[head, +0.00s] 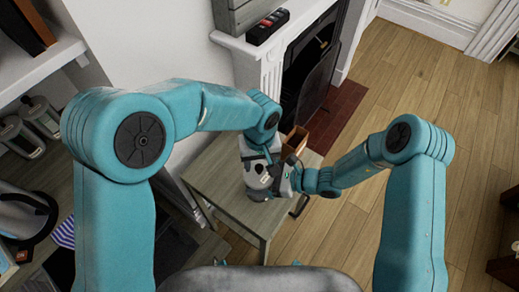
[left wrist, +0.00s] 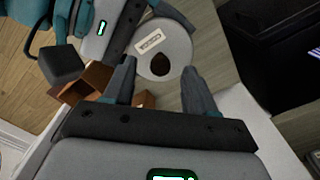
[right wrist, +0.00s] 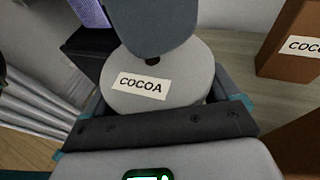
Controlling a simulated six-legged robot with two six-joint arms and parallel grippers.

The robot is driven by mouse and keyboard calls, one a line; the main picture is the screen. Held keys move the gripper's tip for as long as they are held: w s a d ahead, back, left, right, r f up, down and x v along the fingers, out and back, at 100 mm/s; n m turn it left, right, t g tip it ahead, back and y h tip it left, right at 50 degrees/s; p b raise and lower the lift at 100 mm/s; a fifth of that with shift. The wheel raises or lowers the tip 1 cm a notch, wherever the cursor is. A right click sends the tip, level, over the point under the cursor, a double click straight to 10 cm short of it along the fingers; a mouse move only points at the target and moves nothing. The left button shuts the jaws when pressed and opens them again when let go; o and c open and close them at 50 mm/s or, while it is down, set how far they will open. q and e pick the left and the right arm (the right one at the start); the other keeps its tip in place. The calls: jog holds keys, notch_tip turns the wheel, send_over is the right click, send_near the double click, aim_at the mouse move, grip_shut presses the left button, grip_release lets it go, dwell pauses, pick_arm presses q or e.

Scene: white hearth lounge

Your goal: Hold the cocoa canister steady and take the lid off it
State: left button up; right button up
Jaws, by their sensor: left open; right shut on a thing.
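The cocoa canister has a pale round top with a COCOA label and a dark knob; it shows in the left wrist view (left wrist: 172,35) and the right wrist view (right wrist: 188,75). The lid appears to be on. My right gripper (right wrist: 161,98) is shut on the canister, a finger at each side. My left gripper (left wrist: 160,88) is open above the top, its fingers apart on either side of the knob. In the right wrist view my left gripper hides the far part of the top. In the head view my arms and grippers crowd around the canister.
The canister stands on a small wooden table (head: 215,172). A brown box (right wrist: 288,42) with a cocoa label stands close beside it, also visible in the head view (head: 297,138). A white fireplace (head: 245,62) is behind the table. Open floor (head: 400,75) lies to the right.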

pick_arm(q)
jog(key=shift+f, duration=0.85)
grip_shut()
jog(key=shift+r, duration=0.25)
jog(key=shift+r, duration=0.9)
